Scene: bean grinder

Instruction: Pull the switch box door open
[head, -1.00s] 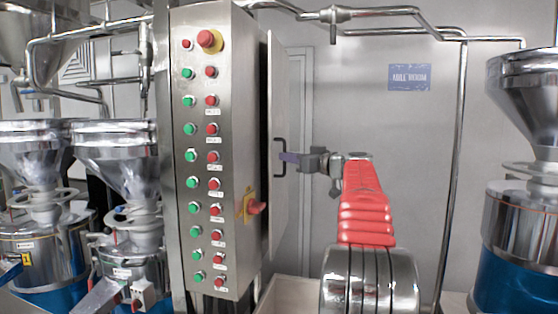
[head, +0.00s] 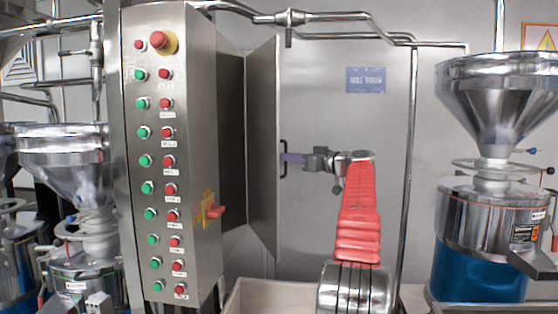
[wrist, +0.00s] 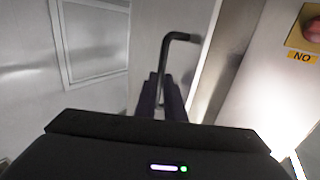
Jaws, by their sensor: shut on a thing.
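The switch box (head: 170,160) is a tall steel cabinet with rows of green and red buttons on its front. Its door (head: 263,150) is on the right side and stands partly open, with a dark gap between door and box. The door's black handle (head: 284,158) shows in the head view, and its upper bend shows in the wrist view (wrist: 180,38). My gripper (head: 292,158) is shut on the handle. In the wrist view my fingers (wrist: 160,95) close around the handle's lower part, and the exact contact is partly hidden.
Mill machines with steel hoppers stand at the left (head: 65,160) and right (head: 490,110). A red switch (head: 215,211) sticks out from the box's side beside the door gap. A pale bin (head: 262,297) stands below the door. Pipes (head: 330,20) run overhead.

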